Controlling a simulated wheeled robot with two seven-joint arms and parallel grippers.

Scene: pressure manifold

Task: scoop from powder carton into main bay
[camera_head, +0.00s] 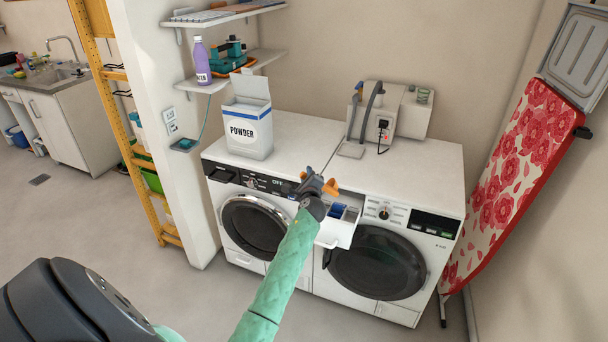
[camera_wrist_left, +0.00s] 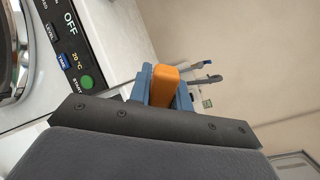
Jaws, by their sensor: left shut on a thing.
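The white powder carton (camera_head: 249,133), with a blue band and its lid flap up, stands on the left washer's top. The detergent drawer (camera_head: 335,234) of the right washer is pulled out, with blue parts (camera_head: 338,211) inside; I cannot tell which compartment is the main bay. My left gripper (camera_head: 318,187) is above and left of the drawer, right of and in front of the carton. It is shut on an orange handle (camera_wrist_left: 164,85), seen between its blue fingers in the left wrist view. The scoop's bowl and any powder in it cannot be made out. My right gripper is not in view.
A grey-beige box with hoses (camera_head: 401,111) stands at the back of the right washer top. A shelf with a purple bottle (camera_head: 202,62) hangs above the carton. A floral ironing board (camera_head: 515,165) leans at the right. The left washer's control panel (camera_wrist_left: 62,45) is close in the wrist view.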

